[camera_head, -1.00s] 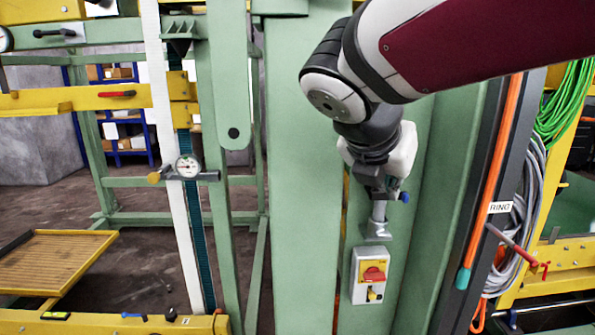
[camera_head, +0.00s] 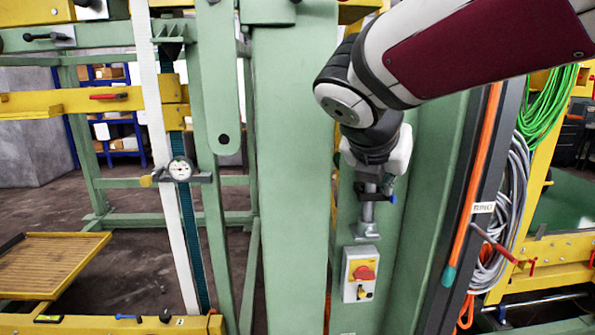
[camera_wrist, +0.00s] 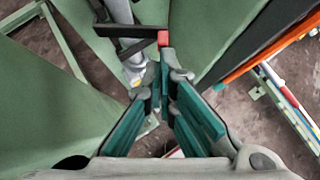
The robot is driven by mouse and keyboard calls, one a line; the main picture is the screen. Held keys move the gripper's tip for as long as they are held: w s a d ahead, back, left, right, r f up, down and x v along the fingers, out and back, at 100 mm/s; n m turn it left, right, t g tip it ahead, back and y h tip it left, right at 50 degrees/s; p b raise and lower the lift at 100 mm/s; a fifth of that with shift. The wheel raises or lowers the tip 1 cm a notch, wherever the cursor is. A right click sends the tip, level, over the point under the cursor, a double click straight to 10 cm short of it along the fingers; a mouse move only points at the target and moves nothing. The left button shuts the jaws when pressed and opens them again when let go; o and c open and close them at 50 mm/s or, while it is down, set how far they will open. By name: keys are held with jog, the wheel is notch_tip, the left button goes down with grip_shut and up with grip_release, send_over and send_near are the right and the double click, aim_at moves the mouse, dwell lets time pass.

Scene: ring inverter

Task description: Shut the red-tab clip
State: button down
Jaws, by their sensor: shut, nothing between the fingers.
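A dark bar with a red tab (camera_wrist: 163,39) on its end crosses the top of the wrist view, in front of a grey metal cylinder (camera_wrist: 121,12). My gripper (camera_wrist: 165,78) has its teal-padded fingers together and empty. The fingertips are just below the red tab in the picture; I cannot tell whether they touch it. In the head view my gripper (camera_head: 385,168) is in front of the green post, and its fingers are hard to make out. A grey cylinder with a flat foot (camera_head: 368,232) and a blue-ended piece (camera_head: 392,198) show below it. No red tab is visible there.
A switch box (camera_head: 361,274) with a red knob is on the green post below. An orange tube (camera_head: 472,190), coiled cables (camera_head: 505,205) and a red-handled lever (camera_head: 494,244) are to the right. A wide green upright (camera_head: 292,160) stands to the left.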

jog(key=shift+d+n+y+p, duration=0.3)
jog(key=shift+n+p, duration=0.1)
jog(key=shift+p, duration=0.1)
jog(key=shift+w+d+p, duration=0.45)
jog(key=shift+d+p, duration=0.25)
jog(key=shift+p, duration=0.1)
jog(key=shift+w+d+p, duration=0.4)
jog(key=shift+d+p, duration=0.35)
jog(key=shift+w+d+p, duration=0.45)
jog(key=shift+d+p, duration=0.25)
jog(key=shift+p, duration=0.1)
jog(key=shift+w+d, duration=0.1)
